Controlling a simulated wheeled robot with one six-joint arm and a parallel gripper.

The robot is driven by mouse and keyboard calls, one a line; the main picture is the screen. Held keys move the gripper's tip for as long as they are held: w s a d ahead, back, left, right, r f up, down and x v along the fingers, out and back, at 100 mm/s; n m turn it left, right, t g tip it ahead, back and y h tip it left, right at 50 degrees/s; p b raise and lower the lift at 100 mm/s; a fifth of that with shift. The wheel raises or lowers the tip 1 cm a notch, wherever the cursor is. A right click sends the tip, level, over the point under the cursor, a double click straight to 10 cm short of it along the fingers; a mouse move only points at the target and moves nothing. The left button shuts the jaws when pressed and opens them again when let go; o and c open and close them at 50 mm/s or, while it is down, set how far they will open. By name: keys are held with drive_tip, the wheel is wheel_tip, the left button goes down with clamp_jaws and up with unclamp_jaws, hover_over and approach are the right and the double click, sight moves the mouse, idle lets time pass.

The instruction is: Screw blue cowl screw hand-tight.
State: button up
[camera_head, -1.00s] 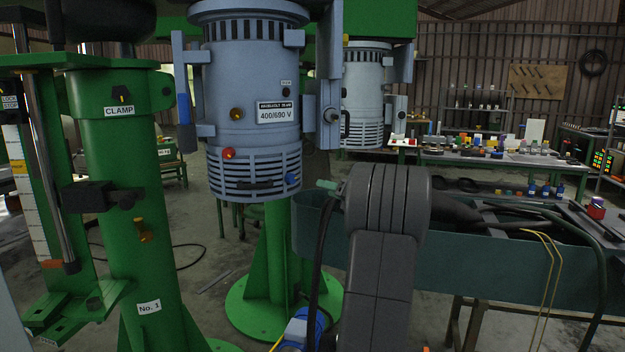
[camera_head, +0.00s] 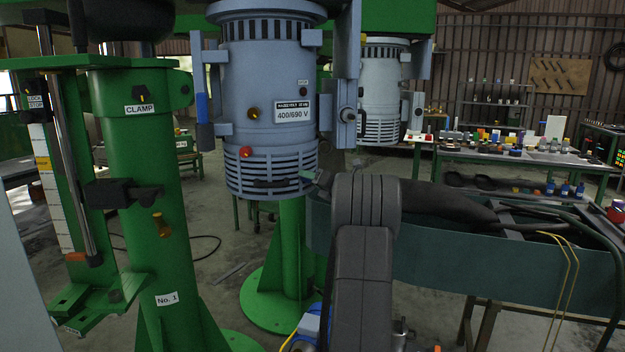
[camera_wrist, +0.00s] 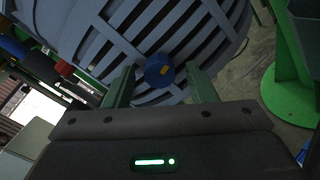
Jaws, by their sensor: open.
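The blue cowl screw (camera_wrist: 158,70) is a round blue knob with a small yellow mark, on the slatted lower cowl (camera_wrist: 105,40) of the grey-blue motor (camera_head: 265,90). In the wrist view my gripper (camera_wrist: 160,76) is open, with one green finger on each side of the screw. A gap shows between the screw and the fingers. In the head view my gripper's tip (camera_head: 323,179) is at the cowl's lower right edge; the screw there is too small and covered to make out clearly.
A green clamp column (camera_head: 140,200) stands left. A teal trough (camera_head: 430,250) with hoses lies right. A second motor (camera_head: 382,95) hangs behind.

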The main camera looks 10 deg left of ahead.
drive_tip(key=c, duration=1)
drive_tip(key=shift+o, duration=0.2)
drive_tip(key=shift+m, duration=0.3)
drive_tip(key=shift+r+m+p, duration=0.2)
drive_tip(key=shift+m+p, duration=6.2)
drive_tip(key=shift+m, duration=4.2)
